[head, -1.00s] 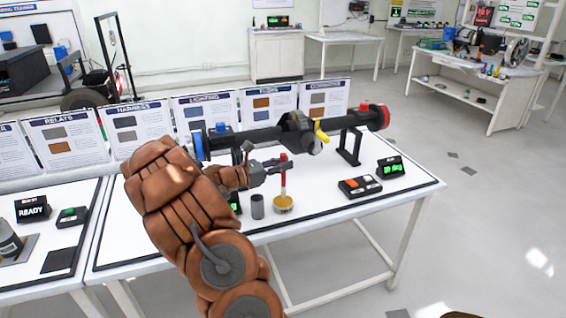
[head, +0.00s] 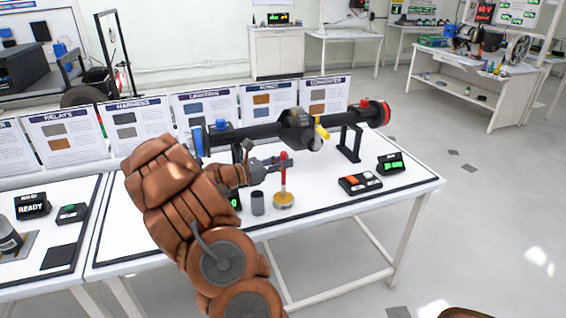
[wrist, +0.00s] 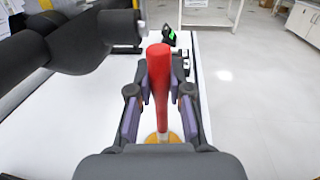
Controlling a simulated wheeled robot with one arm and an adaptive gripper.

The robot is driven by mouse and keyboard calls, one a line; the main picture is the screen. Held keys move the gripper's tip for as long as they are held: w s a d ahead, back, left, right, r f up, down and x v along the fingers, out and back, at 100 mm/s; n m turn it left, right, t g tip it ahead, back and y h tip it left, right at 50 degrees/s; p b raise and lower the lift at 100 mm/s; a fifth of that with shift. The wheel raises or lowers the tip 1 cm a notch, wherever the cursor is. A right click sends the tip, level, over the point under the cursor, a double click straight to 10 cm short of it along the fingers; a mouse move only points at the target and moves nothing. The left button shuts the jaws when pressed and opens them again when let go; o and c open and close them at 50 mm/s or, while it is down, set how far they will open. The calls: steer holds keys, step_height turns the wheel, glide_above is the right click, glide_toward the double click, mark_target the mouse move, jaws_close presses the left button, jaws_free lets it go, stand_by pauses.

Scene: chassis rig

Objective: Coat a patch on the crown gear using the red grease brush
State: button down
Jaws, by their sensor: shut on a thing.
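The red grease brush (head: 283,177) stands upright over a small yellow-topped pot (head: 284,202) on the white table. Its red handle (wrist: 159,85) rises between my fingers in the wrist view, and its lower end meets the pot (wrist: 175,138). My gripper (head: 283,162) is shut on the brush handle. A dark axle assembly (head: 250,134) lies behind my gripper, with a bulky centre housing (head: 297,128) and a yellow part beside it. I cannot make out the crown gear separately at this size.
A grey cylinder (head: 257,203) stands just left of the pot. A button box (head: 360,184) and a small green-lit display (head: 390,163) sit to the right. A black stand (head: 350,143) supports the axle's right side. The front right tabletop is clear.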

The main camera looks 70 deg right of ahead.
mark_target(283, 152)
steer(key=shift+f, duration=0.55)
stand_by(0.9)
steer(key=shift+r, duration=0.15)
steer(key=shift+r+p, duration=2.4)
steer(key=shift+r, duration=1)
